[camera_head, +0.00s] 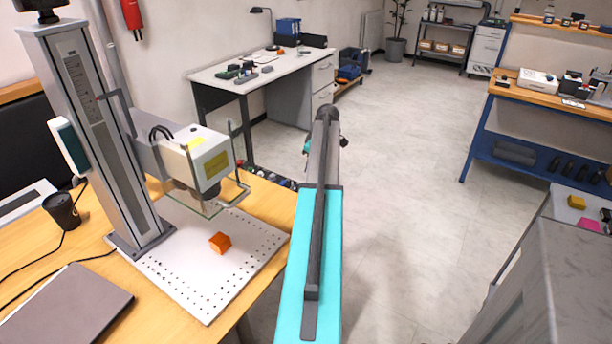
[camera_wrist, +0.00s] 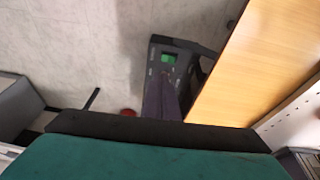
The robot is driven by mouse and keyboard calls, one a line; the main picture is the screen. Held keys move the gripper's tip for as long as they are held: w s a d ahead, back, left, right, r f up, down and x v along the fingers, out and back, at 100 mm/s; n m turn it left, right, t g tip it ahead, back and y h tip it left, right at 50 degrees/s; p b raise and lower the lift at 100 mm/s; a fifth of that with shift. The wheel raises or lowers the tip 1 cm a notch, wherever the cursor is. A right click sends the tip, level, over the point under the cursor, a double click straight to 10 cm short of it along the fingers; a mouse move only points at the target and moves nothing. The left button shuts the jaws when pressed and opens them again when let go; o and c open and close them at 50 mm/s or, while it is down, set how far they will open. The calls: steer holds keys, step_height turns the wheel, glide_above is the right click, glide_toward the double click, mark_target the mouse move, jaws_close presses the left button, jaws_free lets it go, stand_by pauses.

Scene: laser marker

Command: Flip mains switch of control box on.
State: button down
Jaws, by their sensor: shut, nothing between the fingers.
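A dark grey box (camera_wrist: 157,51) with a small green panel shows in the wrist view, beside the wooden table edge. It looks like the control box, but I cannot make out a mains switch on it. My gripper (camera_wrist: 163,83) appears as narrow purple-grey fingers in front of that box. It is shut and empty. I cannot tell whether it touches the box. In the head view my arm hides the gripper. A dark strip with small coloured parts (camera_head: 272,178) shows behind the table's far edge; I cannot tell whether it is the same box.
The laser marker (camera_head: 205,155) stands over a white perforated plate (camera_head: 190,285) holding an orange block (camera_head: 220,243). A laptop (camera_head: 68,305) and black cup (camera_head: 62,210) are on the left. In the wrist view, the wooden tabletop (camera_wrist: 250,60) lies right of my gripper. Floor is clear behind.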

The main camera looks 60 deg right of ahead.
steer(key=shift+v, duration=2.65)
steer(key=shift+w, duration=0.1)
